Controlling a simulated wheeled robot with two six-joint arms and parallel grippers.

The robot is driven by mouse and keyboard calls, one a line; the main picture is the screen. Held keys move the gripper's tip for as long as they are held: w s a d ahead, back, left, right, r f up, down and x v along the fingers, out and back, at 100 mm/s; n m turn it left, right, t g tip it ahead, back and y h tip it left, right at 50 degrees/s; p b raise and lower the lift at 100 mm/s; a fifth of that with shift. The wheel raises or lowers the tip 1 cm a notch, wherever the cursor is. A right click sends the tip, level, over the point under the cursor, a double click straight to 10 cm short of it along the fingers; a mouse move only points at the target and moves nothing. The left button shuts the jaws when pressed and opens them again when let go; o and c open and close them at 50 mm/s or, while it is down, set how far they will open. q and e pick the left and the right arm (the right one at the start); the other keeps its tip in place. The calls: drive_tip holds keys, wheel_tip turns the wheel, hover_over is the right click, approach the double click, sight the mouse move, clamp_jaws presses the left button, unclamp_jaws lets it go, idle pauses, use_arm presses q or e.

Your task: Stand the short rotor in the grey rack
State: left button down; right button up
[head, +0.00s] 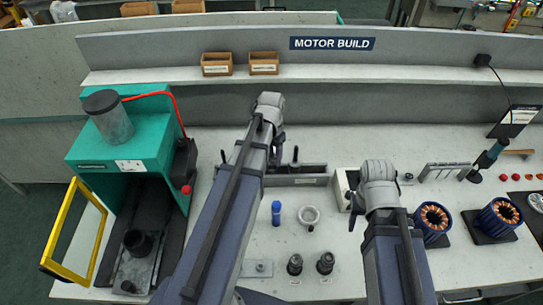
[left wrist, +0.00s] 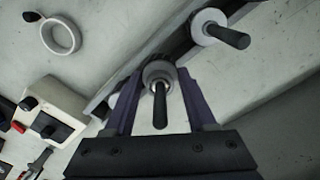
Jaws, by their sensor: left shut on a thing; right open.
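My left gripper (left wrist: 160,110) is shut on the short rotor (left wrist: 160,75), a pale ring-like body with a dark shaft pointing towards the wrist camera. The grey rack (head: 310,180) stands at the middle of the bench, partly hidden by my left arm; its edge passes under the held rotor in the left wrist view (left wrist: 190,38). I cannot tell whether the rotor touches the rack. Another rotor (left wrist: 210,25) with a dark shaft stands in the rack beside it. In the head view my left gripper (head: 277,150) is mostly hidden. My right gripper (head: 353,215) is open, apart from the rack.
A white box (head: 341,188) stands right of the rack. A blue bottle-like part (head: 276,212), a white ring (head: 308,216) and two dark round parts (head: 295,264) are in front. A green press (head: 130,150) is at left, copper-wound stators (head: 433,218) at right.

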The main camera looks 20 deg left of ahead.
sight(271, 149)
use_arm(q)
drive_tip(key=shift+f+b, duration=1.1)
drive_tip(key=shift+f, duration=0.1)
drive_tip(key=shift+c, duration=0.7)
unclamp_jaws()
drive_tip(key=shift+o, duration=0.7)
drive_tip(key=shift+r, duration=0.1)
wheel_tip(271, 149, up, 6)
drive_tip(key=p, duration=0.6)
